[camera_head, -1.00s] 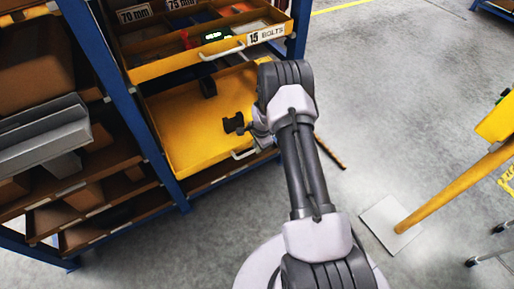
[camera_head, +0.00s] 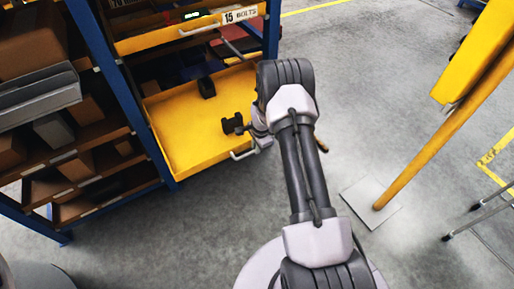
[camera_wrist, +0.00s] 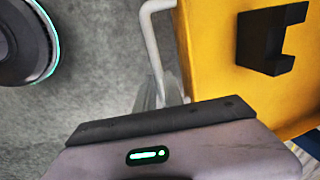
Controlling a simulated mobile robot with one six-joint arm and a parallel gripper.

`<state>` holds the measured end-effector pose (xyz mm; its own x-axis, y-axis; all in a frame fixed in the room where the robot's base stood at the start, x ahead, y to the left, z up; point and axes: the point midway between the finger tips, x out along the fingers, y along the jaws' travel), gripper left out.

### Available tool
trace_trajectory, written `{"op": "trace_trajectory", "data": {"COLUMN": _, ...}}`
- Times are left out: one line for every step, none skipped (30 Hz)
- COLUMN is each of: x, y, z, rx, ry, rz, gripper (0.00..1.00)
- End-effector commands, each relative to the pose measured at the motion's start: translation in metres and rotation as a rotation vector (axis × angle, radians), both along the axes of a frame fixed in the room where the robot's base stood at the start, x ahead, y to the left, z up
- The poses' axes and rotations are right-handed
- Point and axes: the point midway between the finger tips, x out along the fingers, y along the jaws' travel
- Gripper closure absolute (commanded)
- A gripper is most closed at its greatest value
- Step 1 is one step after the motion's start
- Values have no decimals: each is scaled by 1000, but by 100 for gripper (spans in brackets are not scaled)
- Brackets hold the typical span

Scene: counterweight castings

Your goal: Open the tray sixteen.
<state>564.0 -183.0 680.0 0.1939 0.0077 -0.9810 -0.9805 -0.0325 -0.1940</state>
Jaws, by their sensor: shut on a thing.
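Below the tray labelled 15 BOLTS (camera_head: 190,38), a yellow tray (camera_head: 190,140) stands pulled far out of the blue rack. Its own label is not visible, so I cannot read its number. Dark blocky castings (camera_head: 207,87) lie in it, and a notched one shows in the wrist view (camera_wrist: 268,40). Its pale bar handle (camera_head: 241,155) is at the front; the wrist view shows the handle (camera_wrist: 151,35) running down between my fingers. My gripper (camera_wrist: 160,92) is shut on this handle. In the head view my wrist hides the fingertips.
Brown boxes and grey bins fill the rack (camera_head: 108,75) on the left. A slanted yellow post (camera_head: 440,150) on a pale floor plate (camera_head: 370,205) stands at right, with thin metal legs (camera_head: 480,215) beyond. The grey floor between rack and post is open.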

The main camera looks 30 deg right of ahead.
Motion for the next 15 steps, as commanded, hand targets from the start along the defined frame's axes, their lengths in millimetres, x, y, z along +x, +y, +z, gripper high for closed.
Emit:
{"op": "trace_trajectory", "data": {"x": 1, "y": 0, "z": 0, "rx": -1, "ry": -1, "rz": 1, "gripper": 100}}
{"op": "trace_trajectory", "data": {"x": 1, "y": 0, "z": 0, "rx": -1, "ry": -1, "rz": 1, "gripper": 100}}
{"op": "trace_trajectory", "data": {"x": 1, "y": 0, "z": 0, "rx": -1, "ry": -1, "rz": 1, "gripper": 80}}
{"op": "trace_trajectory", "data": {"x": 1, "y": 0, "z": 0, "rx": -1, "ry": -2, "rz": 1, "gripper": 74}}
{"op": "trace_trajectory", "data": {"x": 1, "y": 0, "z": 0, "rx": -1, "ry": -1, "rz": 1, "gripper": 68}}
{"op": "trace_trajectory", "data": {"x": 1, "y": 0, "z": 0, "rx": -1, "ry": -1, "rz": 1, "gripper": 66}}
{"op": "trace_trajectory", "data": {"x": 1, "y": 0, "z": 0, "rx": -1, "ry": -1, "rz": 1, "gripper": 66}}
{"op": "trace_trajectory", "data": {"x": 0, "y": 0, "z": 0, "rx": -1, "ry": -1, "rz": 1, "gripper": 66}}
{"op": "trace_trajectory", "data": {"x": 0, "y": 0, "z": 0, "rx": -1, "ry": -1, "rz": 1, "gripper": 66}}
{"op": "trace_trajectory", "data": {"x": 0, "y": 0, "z": 0, "rx": -1, "ry": -1, "rz": 1, "gripper": 66}}
{"op": "trace_trajectory", "data": {"x": 0, "y": 0, "z": 0, "rx": -1, "ry": -1, "rz": 1, "gripper": 66}}
{"op": "trace_trajectory", "data": {"x": 0, "y": 0, "z": 0, "rx": -1, "ry": -1, "rz": 1, "gripper": 66}}
{"op": "trace_trajectory", "data": {"x": 0, "y": 0, "z": 0, "rx": -1, "ry": -1, "rz": 1, "gripper": 66}}
{"op": "trace_trajectory", "data": {"x": 0, "y": 0, "z": 0, "rx": -1, "ry": -1, "rz": 1, "gripper": 66}}
{"op": "trace_trajectory", "data": {"x": 0, "y": 0, "z": 2, "rx": -1, "ry": -1, "rz": 1, "gripper": 66}}
